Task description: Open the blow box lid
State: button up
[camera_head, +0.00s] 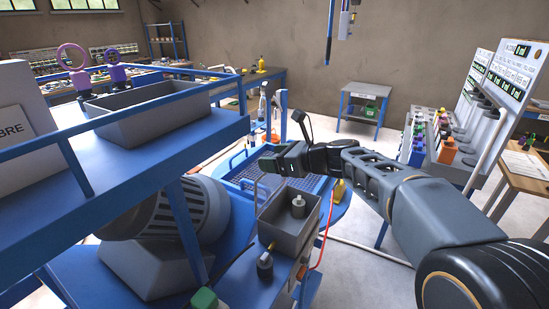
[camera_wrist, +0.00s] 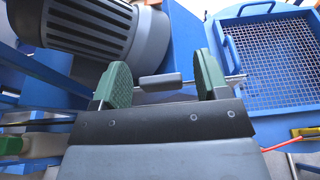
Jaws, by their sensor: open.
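My gripper (camera_head: 270,161) is held out over the blue machine in the head view. In the wrist view its two green-padded fingers (camera_wrist: 161,76) are spread apart, with a gap between them. A short dark grey cylinder on a thin rod (camera_wrist: 160,82) shows in that gap; I cannot tell whether either finger touches it. A blue-framed mesh panel (camera_wrist: 274,55) with a blue handle (camera_wrist: 233,55) lies to the right of the fingers. I cannot tell for certain which part is the blow box lid. The mesh also shows below my arm in the head view (camera_head: 262,172).
A large grey finned motor (camera_head: 185,212) stands left of the gripper. A grey open box (camera_head: 281,236) with a knobbed piece (camera_head: 298,206) is nearer the camera. A blue platform with railing (camera_head: 150,125) fills the left. Open floor lies at the back (camera_head: 310,130).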

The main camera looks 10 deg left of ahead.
jog(key=b+v, duration=0.1)
jog(key=v, duration=1.2)
jog(key=shift+d+b, duration=0.35)
jog(key=shift+s+r, duration=0.1)
jog(key=shift+s, duration=0.05)
jog(key=s+d+f+n+g+h, duration=0.1)
jog(key=s+d+f+n+h, duration=0.15)
jog(key=f+n, duration=0.3)
jog(key=s+d+f+n+h, duration=0.1)
jog(key=d+f+n+h, duration=0.15)
jog(key=f+n, duration=0.35)
jog(key=s+d+f+n+h, duration=0.8)
jog(key=s+d+f+n, duration=0.1)
jog(key=s, duration=0.4)
jog(key=shift+d+f+n+h, duration=0.15)
jog(key=shift+d+n+h, duration=0.2)
jog(key=shift+n, duration=0.5)
